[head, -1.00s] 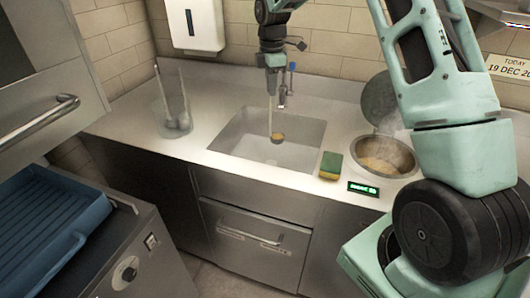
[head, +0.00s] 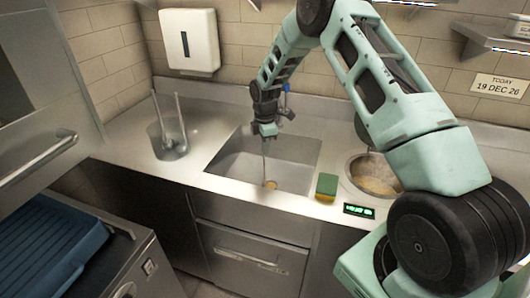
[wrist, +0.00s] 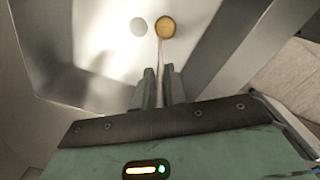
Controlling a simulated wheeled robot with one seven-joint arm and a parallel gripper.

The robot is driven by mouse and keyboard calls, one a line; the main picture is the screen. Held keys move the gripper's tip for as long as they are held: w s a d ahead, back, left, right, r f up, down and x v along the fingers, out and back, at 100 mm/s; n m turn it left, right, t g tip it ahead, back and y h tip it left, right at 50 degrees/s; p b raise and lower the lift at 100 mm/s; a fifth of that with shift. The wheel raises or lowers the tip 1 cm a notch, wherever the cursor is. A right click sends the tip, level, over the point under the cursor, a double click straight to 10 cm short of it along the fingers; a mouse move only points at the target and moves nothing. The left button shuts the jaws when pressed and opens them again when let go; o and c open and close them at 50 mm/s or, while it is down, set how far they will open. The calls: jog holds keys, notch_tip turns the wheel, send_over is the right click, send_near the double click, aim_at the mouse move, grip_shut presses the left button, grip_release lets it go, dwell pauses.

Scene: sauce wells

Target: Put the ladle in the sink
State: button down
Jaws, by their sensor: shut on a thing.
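The ladle (head: 270,184) hangs upright, bowl down, inside the sink basin (head: 232,166). Its bowl holds or is coloured yellow-brown. My gripper (head: 265,134) is shut on the top of the handle, above the basin. In the wrist view the ladle bowl (wrist: 165,27) shows beyond the fingers (wrist: 161,88), with the thin handle running between them. The pale sink floor (wrist: 90,45) lies behind it. I cannot tell whether the bowl touches the sink floor.
A green and yellow sponge (head: 327,186) lies right of the sink. Further right is a round well (head: 373,178) of yellowish food, a green display (head: 358,210) before it. A clear container (head: 168,146) with utensils stands left. A dispenser (head: 190,40) hangs behind.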

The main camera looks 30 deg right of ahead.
jog(key=shift+f+p, duration=0.35)
jog(key=shift+f, duration=1.4)
jog(key=shift+f, duration=0.1)
jog(key=c, duration=1.4)
grip_release()
jog(key=shift+c, duration=0.2)
